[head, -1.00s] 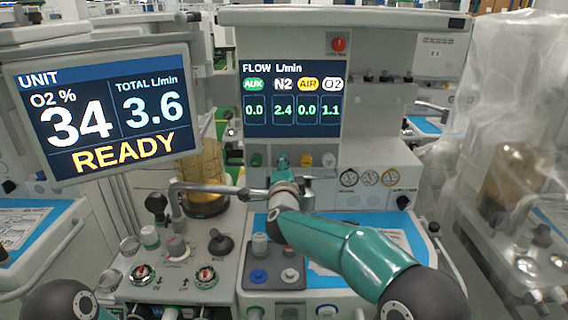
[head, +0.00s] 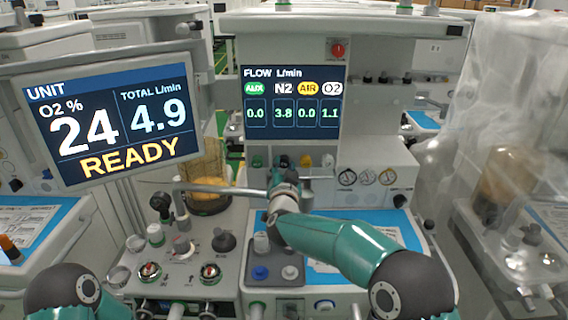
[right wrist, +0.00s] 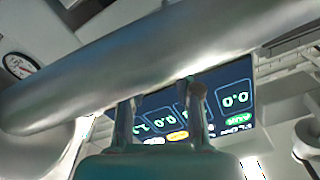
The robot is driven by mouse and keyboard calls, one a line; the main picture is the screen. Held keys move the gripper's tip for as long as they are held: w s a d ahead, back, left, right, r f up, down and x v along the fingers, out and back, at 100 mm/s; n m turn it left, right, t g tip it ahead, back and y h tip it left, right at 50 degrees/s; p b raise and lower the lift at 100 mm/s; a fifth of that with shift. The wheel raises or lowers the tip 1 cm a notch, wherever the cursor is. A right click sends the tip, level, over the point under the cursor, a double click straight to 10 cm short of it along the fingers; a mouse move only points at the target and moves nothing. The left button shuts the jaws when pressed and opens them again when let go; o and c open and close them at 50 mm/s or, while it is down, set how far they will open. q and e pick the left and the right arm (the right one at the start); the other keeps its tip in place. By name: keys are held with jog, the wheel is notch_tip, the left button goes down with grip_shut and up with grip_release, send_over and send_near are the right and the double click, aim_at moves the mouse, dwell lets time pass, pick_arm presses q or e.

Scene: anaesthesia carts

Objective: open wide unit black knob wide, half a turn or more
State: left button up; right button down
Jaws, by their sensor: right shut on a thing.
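The black knob (head: 282,160) sits in the row under the flow display (head: 292,102), below the N2 column. It is mostly covered by my right gripper (head: 283,171), which is shut on it from the front. In the right wrist view both fingers of my right gripper (right wrist: 168,110) point up towards the panel, and the knob is hidden behind the metal tube. The flow display reads N2 3.8, O2 1.1, AUX 0.0 and AIR 0.0. My left gripper is not in view; only part of my left arm shows at the lower left.
A green knob (head: 257,161) is left of the black knob; a yellow knob (head: 305,160) and a white knob (head: 327,161) are to its right. A grey metal tube (head: 225,190) crosses close by my right gripper. The unit screen (head: 112,117) reads O2 24, total 4.9, READY.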

jog(key=n+p, duration=0.1)
jog(key=n, duration=0.1)
jog(key=n+p, duration=0.1)
jog(key=n, duration=0.2)
jog(key=f+n+p, duration=0.1)
jog(key=n, duration=0.1)
jog(key=shift+a, duration=0.15)
jog(key=n+p, duration=0.1)
jog(key=n, duration=0.3)
jog(key=shift+f+n+p, duration=0.1)
jog(key=shift+n+p, duration=0.7)
jog(key=shift+n, duration=0.8)
jog(key=c, duration=0.9)
grip_release()
jog(key=shift+o, duration=0.5)
jog(key=shift+r, duration=0.25)
jog(key=shift+r, duration=0.1)
jog(key=shift+s, duration=0.1)
